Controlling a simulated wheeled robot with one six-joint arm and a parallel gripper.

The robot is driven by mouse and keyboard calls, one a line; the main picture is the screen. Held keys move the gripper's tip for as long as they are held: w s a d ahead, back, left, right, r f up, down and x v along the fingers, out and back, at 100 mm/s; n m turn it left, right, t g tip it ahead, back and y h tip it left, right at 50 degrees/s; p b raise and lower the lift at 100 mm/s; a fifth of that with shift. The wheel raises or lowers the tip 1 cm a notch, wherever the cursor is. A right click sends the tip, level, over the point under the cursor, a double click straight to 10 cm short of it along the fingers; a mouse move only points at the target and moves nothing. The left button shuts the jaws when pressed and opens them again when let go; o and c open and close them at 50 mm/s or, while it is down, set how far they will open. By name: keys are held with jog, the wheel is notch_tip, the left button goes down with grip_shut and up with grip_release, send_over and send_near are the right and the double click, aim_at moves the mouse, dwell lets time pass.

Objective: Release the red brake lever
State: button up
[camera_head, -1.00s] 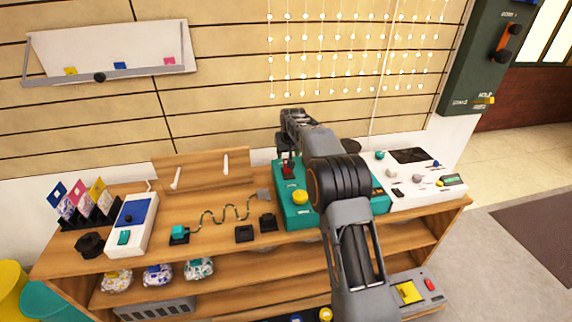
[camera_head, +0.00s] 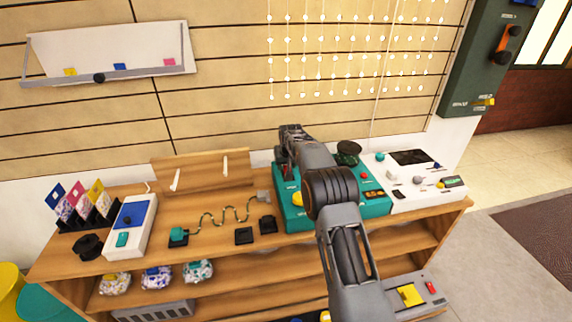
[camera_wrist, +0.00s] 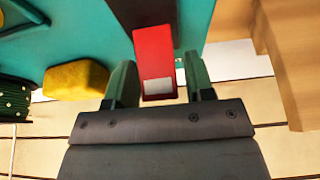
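A red lever (camera_wrist: 154,50) with a pale patch at its end shows in the wrist view against a teal console. In the head view my arm covers it. My gripper (camera_wrist: 158,82) is open, with one finger on each side of the lever's end. Gaps show between the lever and both fingers; I cannot tell how deep the lever sits between them. In the head view my gripper (camera_head: 286,162) is over the left back part of the teal console (camera_head: 297,219).
A yellow button (camera_wrist: 75,80) is left of the lever in the wrist view. A white control panel (camera_head: 425,200) adjoins the console on the right. A wooden rack (camera_head: 205,172) stands to its left. A dark green wall panel (camera_head: 478,60) carries an orange handle.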

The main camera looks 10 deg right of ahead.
jog(key=c, duration=0.7)
jog(key=shift+f+b, duration=0.2)
jog(key=shift+b, duration=0.55)
jog(key=b, duration=0.1)
jog(key=t+b, duration=0.1)
jog(key=b, duration=0.1)
jog(key=shift+s+t, duration=0.25)
jog(key=shift+t, duration=0.05)
jog(key=b, duration=0.1)
jog(key=t+b, duration=0.1)
jog(key=b, duration=0.1)
jog(key=shift+s+r, duration=0.25)
jog(key=shift+r, duration=0.15)
jog(key=shift+r+t, duration=0.1)
jog(key=shift+t, duration=0.2)
jog(key=o, duration=0.9)
jog(key=p+v, duration=0.2)
jog(key=v, duration=1.1)
jog(key=shift+s+r, duration=0.2)
jog(key=shift+r, duration=0.2)
